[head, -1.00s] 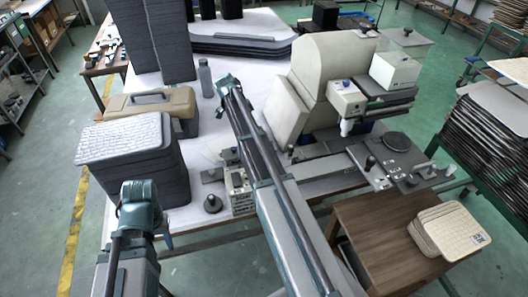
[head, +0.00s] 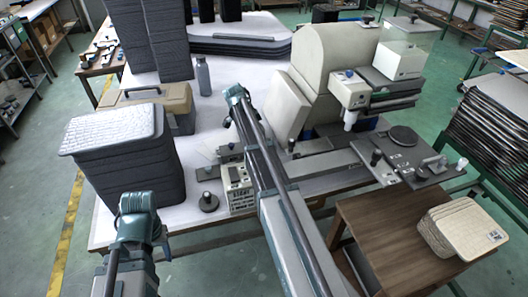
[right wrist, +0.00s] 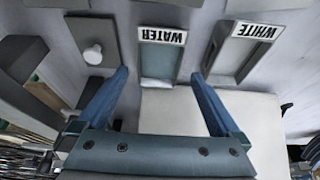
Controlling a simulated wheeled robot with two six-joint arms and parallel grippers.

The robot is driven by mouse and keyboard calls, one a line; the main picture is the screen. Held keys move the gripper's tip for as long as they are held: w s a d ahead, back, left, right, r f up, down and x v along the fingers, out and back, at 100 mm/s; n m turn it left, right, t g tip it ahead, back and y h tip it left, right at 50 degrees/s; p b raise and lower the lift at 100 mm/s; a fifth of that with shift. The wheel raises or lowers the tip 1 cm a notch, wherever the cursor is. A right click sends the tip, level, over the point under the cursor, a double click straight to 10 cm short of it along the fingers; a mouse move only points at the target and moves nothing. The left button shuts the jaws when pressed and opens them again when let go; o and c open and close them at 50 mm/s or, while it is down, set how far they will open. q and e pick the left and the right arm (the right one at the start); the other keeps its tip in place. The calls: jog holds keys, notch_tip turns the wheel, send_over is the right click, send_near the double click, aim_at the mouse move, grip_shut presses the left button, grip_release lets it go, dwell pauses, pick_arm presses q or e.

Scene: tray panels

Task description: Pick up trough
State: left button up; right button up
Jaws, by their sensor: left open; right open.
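The trough is most likely the small open container labelled WATER (right wrist: 160,55) in the right wrist view; its label reads upside down. A like container labelled WHITE (right wrist: 238,50) sits to its right. The fingers of my right gripper (right wrist: 161,74) are spread wide and empty, with the WATER container in the gap between them; I see no contact. In the head view the right gripper is hidden along my right arm, near a small pale box with dark lettering (head: 238,186). My left gripper (head: 164,246) shows only partly at the lower left, beside the table's front edge, holding nothing visible.
A grey tray stack (head: 125,150) stands left on the white table, with a tan case (head: 178,105) and a grey bottle (head: 203,77) behind. A beige machine (head: 325,75) stands right. A wooden side table (head: 390,240) bears cream panels (head: 462,228).

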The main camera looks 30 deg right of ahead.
jog(key=shift+a+b+x, duration=0.15)
jog(key=shift+b+x, duration=1.15)
jog(key=shift+a+b+x, duration=0.15)
jog(key=shift+b+x, duration=1.15)
jog(key=shift+x, duration=0.05)
jog(key=shift+c, duration=0.4)
jog(key=c, duration=1.5)
jog(key=shift+r, duration=0.1)
notch_tip(320, 180, up, 10)
jog(key=p, duration=1)
jog(key=shift+p, duration=0.3)
